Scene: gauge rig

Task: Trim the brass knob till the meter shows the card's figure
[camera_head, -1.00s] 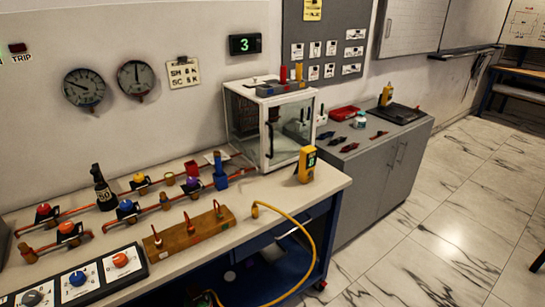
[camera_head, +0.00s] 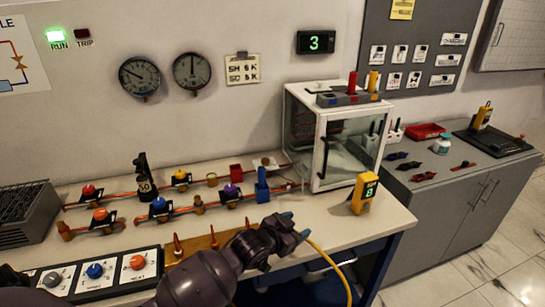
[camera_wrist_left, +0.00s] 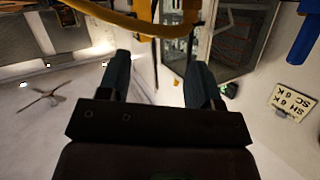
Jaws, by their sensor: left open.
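Brass-coloured fittings sit along the red pipes on the bench, one in the middle (camera_head: 198,204) and one at the left (camera_head: 64,231); I cannot tell which is the brass knob. A black wall display (camera_head: 316,42) reads a green 3. A yellow handheld meter (camera_head: 364,193) stands upright on the bench's right, its figure looking like 8. The wall card (camera_head: 243,69) has two lines, apparently "SH 6 K" and "SC 6 K"; it also shows in the left wrist view (camera_wrist_left: 292,102). My left gripper (camera_head: 296,226) is open and empty over the front edge, left of the yellow meter.
A glass-fronted cabinet (camera_head: 336,135) stands at the bench's back right. A yellow hose (camera_head: 336,266) hangs over the front edge. Two dial gauges (camera_head: 139,77) are on the wall.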

